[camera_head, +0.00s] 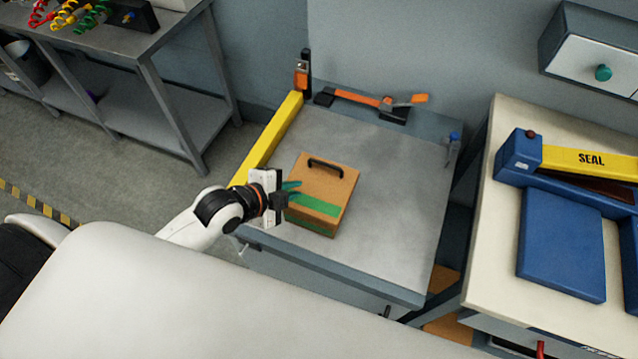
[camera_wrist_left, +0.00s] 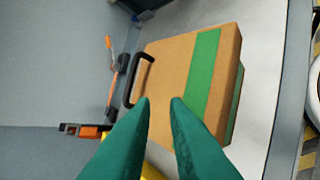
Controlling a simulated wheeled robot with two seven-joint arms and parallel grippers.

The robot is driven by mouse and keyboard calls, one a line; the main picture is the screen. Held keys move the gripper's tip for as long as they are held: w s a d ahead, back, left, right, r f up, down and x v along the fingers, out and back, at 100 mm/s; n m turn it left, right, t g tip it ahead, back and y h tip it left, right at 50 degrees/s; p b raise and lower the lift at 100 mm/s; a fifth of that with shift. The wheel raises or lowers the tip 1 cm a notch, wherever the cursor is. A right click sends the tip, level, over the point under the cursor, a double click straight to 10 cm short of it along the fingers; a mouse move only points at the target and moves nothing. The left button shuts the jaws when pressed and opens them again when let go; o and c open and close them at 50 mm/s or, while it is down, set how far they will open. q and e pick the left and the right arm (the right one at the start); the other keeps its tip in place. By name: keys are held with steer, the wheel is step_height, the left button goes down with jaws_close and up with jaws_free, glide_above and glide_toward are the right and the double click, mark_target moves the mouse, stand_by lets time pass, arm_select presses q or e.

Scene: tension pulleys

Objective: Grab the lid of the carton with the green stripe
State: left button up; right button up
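The brown carton (camera_head: 318,212) with a green stripe (camera_head: 313,204) stands on the grey table. Its lid (camera_head: 328,182) is on and carries a black arched handle (camera_head: 326,164) near the far edge. In the left wrist view, the lid (camera_wrist_left: 170,70), stripe (camera_wrist_left: 203,73) and handle (camera_wrist_left: 136,82) show ahead of the fingers. My left gripper (camera_head: 296,190) is at the carton's left side, its green fingers spread apart with nothing between them. In the left wrist view, its fingertips (camera_wrist_left: 159,100) overlap the lid; contact cannot be told. My right gripper is out of view.
A yellow rail (camera_head: 268,140) runs along the grey table's (camera_head: 395,200) left edge. An orange and black tool (camera_head: 370,100) lies at its back. The table is bare right of the carton. A blue and yellow SEAL machine (camera_head: 560,160) stands on the right bench.

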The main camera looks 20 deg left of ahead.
mark_target(325, 164)
arm_select(q)
steer(key=w+r+m, duration=0.1)
steer(key=w+r+m+t+h, duration=0.1)
steer(key=w+m, duration=0.1)
steer(key=shift+r, duration=0.1)
steer(key=p+x, duration=0.1)
steer(key=x, duration=0.4)
steer(key=shift+d, duration=0.1)
steer(key=shift+x, duration=0.95)
steer(key=x, duration=0.2)
steer(key=p+x, duration=0.1)
steer(key=x, duration=0.1)
steer(key=shift+a+f, duration=0.2)
steer(key=shift+f, duration=0.05)
steer(key=shift+c, duration=0.2)
jaws_close()
steer(key=shift+r, duration=0.15)
